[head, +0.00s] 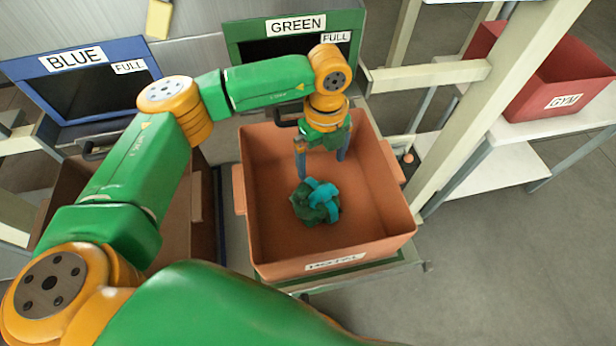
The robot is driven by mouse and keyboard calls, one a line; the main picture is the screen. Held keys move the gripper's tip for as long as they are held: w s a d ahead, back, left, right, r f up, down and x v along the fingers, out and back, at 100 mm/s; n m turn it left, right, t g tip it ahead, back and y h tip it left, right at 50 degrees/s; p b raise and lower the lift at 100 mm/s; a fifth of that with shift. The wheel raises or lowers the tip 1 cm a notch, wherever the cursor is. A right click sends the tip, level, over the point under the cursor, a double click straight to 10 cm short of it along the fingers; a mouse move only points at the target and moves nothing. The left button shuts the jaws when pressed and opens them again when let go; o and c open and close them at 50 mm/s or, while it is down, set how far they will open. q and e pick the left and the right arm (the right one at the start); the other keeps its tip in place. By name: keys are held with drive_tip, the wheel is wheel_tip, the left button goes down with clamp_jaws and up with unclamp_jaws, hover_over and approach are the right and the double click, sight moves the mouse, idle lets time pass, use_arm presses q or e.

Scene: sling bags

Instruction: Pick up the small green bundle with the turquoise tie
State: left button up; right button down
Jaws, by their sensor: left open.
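A small green bundle (309,207) with a turquoise tie (322,191) lies on the floor of an orange crate (392,228) labelled HOTEL. My left gripper (320,170) points down inside the crate, just above and behind the bundle. Its two blue fingers are spread apart with nothing seen between them. I cannot tell whether the near fingertip touches the bundle. My right gripper is not in view.
The crate walls surround the bundle and my left gripper. A brown crate (196,190) stands to the left. Behind are a GREEN-labelled chute (233,36) and a BLUE-labelled one (25,73), both marked FULL. A pale post (480,110) rises on the right, before a red GYM crate (540,88).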

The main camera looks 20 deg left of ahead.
sight(320, 186)
use_arm(q)
drive_tip(key=f, duration=0.1)
drive_tip(key=s+f+p, duration=0.1)
drive_tip(key=f, duration=0.2)
drive_tip(key=shift+s+d, duration=0.4)
wheel_tip(320, 186, down, 3)
drive_tip(key=shift+w+a+r, duration=0.1)
drive_tip(key=shift+w, duration=0.05)
drive_tip(key=shift+r, duration=0.1)
clamp_jaws()
